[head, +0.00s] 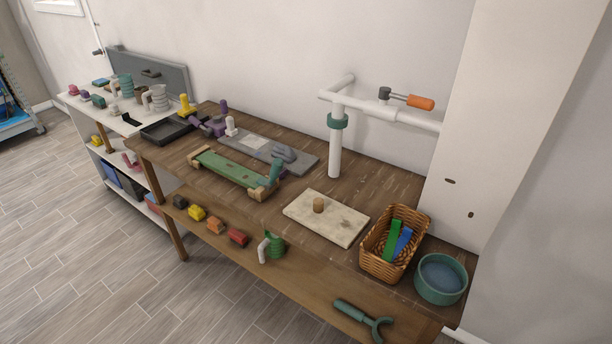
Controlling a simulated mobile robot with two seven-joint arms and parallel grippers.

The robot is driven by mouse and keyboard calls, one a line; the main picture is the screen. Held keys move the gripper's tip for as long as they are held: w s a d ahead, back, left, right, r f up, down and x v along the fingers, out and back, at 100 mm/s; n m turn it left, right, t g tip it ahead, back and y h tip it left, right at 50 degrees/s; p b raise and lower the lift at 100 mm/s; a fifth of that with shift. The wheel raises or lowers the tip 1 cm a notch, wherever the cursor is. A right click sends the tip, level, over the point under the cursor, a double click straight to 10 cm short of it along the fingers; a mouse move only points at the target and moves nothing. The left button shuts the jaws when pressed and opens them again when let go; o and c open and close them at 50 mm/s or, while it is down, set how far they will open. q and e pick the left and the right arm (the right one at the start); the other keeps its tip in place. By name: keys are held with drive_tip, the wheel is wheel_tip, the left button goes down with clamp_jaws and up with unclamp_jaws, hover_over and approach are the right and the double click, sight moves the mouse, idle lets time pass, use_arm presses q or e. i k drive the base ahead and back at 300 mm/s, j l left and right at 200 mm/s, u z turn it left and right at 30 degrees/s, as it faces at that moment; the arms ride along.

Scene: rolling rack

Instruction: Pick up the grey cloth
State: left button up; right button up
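A flat grey piece (302,167) lies on the wooden workbench (345,183), toward the back. A pale sheet sits on its left part. A small crumpled blue-grey item (284,153) rests on its right part. I cannot tell for certain which of the two is the grey cloth. Neither of my grippers shows in the head view.
A green-topped wooden piece (230,167) lies in front of the grey piece. A white pipe stand (335,150) rises to its right. A pale board (325,222), a wicker basket (367,262) and a teal bowl (440,293) stand farther right. Floor in front is clear.

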sight(286, 154)
drive_tip(key=j+z, duration=0.1)
drive_tip(key=z, duration=0.25)
drive_tip(key=i+j+z, duration=0.1)
drive_tip(key=z, duration=0.25)
drive_tip(key=j+z, duration=0.8)
drive_tip(key=j, duration=0.5)
